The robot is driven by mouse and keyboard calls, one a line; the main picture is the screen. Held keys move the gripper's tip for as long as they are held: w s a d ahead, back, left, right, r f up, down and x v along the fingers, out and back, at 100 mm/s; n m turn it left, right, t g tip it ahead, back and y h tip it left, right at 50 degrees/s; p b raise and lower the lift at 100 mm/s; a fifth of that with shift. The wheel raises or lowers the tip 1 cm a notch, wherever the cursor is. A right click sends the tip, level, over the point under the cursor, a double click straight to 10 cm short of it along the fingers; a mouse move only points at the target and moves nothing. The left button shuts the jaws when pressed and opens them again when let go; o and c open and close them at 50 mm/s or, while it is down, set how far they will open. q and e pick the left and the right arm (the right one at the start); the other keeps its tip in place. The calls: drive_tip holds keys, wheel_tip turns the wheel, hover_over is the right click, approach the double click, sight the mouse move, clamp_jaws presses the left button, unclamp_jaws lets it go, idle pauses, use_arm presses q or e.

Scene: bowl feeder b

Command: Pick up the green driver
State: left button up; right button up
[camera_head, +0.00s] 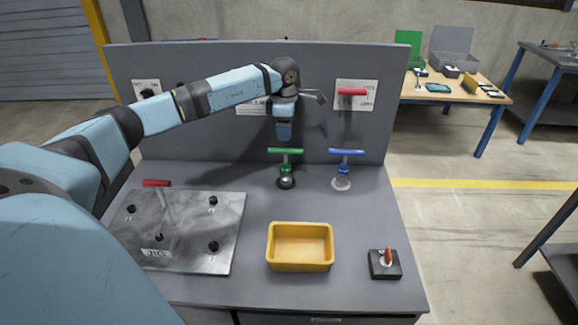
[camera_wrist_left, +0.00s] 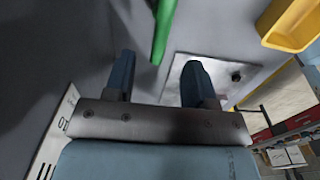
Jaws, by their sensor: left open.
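The green driver (camera_head: 286,151) has a green T-shaped bar handle and stands upright in a dark round holder (camera_head: 286,183) near the back panel. My left gripper (camera_head: 284,138) points down just above the green handle in the head view and is open and empty. In the left wrist view the green bar (camera_wrist_left: 163,32) shows beyond the open fingers (camera_wrist_left: 160,62), roughly in line with the gap between them. The two look apart there. My right gripper is not in view.
A blue driver (camera_head: 346,152) stands close to the right. A yellow bin (camera_head: 300,267) and a black switch box (camera_head: 385,270) are in front.

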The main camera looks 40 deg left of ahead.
sight(286, 153)
use_arm(q)
wheel_tip(286, 153, down, 3)
drive_tip(key=shift+s+r, duration=0.1)
drive_tip(key=shift+s, duration=0.05)
drive_tip(key=shift+f, duration=0.55)
drive_tip(key=f+p, duration=0.1)
drive_tip(key=f, duration=0.1)
drive_tip(key=f+p, duration=0.1)
drive_tip(key=f, duration=0.2)
drive_tip(key=shift+w+d+f, duration=0.1)
drive_tip(key=shift+w+d, duration=0.1)
clamp_jaws()
